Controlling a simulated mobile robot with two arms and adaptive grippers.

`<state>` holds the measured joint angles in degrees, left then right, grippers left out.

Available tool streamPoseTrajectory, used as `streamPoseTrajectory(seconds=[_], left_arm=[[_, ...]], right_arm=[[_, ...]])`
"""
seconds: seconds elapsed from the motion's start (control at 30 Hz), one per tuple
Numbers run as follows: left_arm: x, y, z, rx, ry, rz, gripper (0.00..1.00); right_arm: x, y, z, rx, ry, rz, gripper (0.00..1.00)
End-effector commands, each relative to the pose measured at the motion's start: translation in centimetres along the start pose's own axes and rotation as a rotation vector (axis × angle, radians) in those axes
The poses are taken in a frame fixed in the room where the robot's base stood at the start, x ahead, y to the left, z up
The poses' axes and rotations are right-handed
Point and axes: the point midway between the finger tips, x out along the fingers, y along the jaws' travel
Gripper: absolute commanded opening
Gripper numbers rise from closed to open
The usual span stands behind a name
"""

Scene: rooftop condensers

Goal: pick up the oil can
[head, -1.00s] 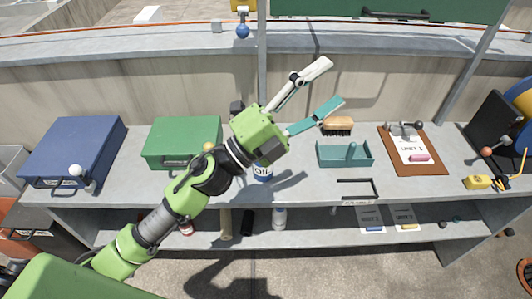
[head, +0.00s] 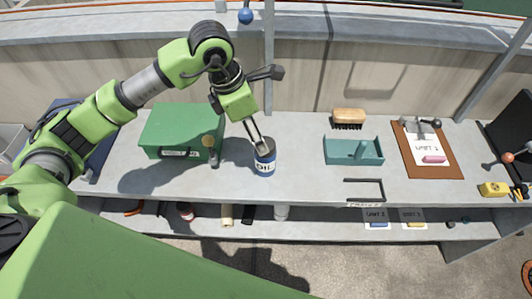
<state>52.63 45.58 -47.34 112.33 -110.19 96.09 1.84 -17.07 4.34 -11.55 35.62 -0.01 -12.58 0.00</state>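The oil can (head: 264,163) is a small blue and white can with "OIL" lettering, upright on the grey bench top near its front edge. My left gripper (head: 261,146) points down at it from above, its fingertips at the can's dark top. The two fingers look close together from this angle. I cannot tell whether they are shut, or whether they touch the can's rim or only overlap it in the picture. My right gripper is not in view.
A green case (head: 181,126) and a small knobbed tool (head: 209,148) stand left of the can. A lower shelf holds several small items.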

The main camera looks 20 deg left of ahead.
Motion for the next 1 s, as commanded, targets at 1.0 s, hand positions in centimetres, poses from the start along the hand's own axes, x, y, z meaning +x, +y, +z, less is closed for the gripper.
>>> streamPoseTrajectory(seconds=[1.0], left_arm=[[10.9, -0.5, 1.1, 0.002, -0.003, -0.005, 0.60]], right_arm=[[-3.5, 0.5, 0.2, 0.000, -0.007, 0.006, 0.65]])
